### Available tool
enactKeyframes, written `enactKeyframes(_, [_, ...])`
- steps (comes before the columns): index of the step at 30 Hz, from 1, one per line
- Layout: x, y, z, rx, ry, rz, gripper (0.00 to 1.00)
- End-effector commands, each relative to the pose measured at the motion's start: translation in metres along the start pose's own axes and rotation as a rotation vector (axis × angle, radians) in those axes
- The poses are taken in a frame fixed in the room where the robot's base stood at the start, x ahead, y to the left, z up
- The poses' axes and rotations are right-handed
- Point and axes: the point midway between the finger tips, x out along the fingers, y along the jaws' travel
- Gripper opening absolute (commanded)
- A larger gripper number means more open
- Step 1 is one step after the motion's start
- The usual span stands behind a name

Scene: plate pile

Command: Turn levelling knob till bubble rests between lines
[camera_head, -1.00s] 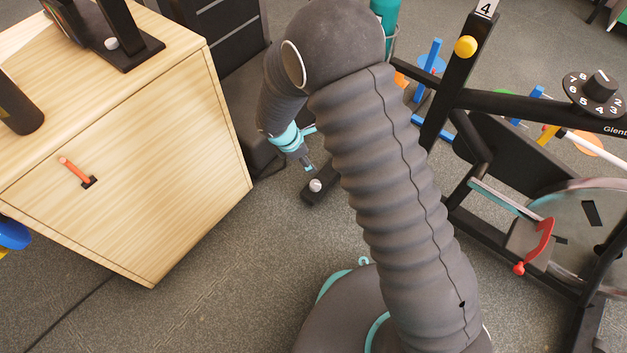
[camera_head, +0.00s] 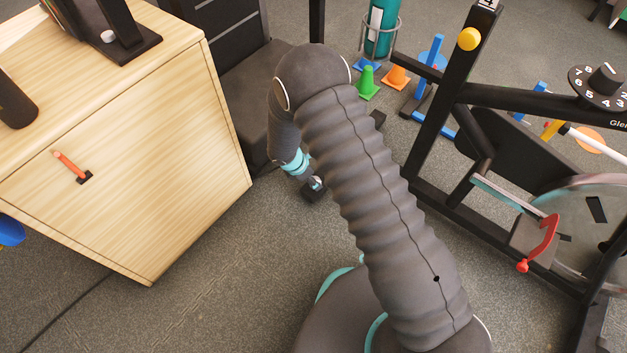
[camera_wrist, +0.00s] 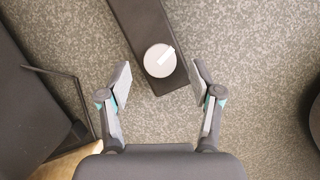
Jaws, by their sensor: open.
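The round, pale grey levelling knob (camera_wrist: 160,60) with a white mark sits on the end of a black bar (camera_wrist: 140,22) low on the floor. In the wrist view my gripper (camera_wrist: 161,76) is open, with one finger on each side of the knob and gaps between. I cannot tell its height above the knob. In the head view the black bar's end (camera_head: 313,196) shows under my wrist, and the fingers largely hide the knob. No bubble or level lines can be made out.
A wooden cabinet (camera_head: 140,170) with an orange lever (camera_head: 68,163) stands at left. A black frame with a wheel and red lever (camera_head: 543,243) stands at right. A green cone (camera_head: 367,84) and an orange cone (camera_head: 397,78) are behind. Speckled floor is clear in front.

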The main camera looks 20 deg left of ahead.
Motion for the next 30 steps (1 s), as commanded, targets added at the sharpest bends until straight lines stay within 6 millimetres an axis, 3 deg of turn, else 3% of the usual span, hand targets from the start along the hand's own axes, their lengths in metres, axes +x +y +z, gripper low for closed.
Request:
enactKeyframes(6, [0.022,0.0,0.0,0.0,0.0,0.0,0.65])
enactKeyframes(17, [0.025,0.0,0.0,0.0,0.0,0.001,0.65])
enactKeyframes(24, [0.025,0.0,0.0,0.0,0.0,0.001,0.07])
enactKeyframes(30, [0.025,0.001,0.0,0.007,0.0,-0.001,0.04])
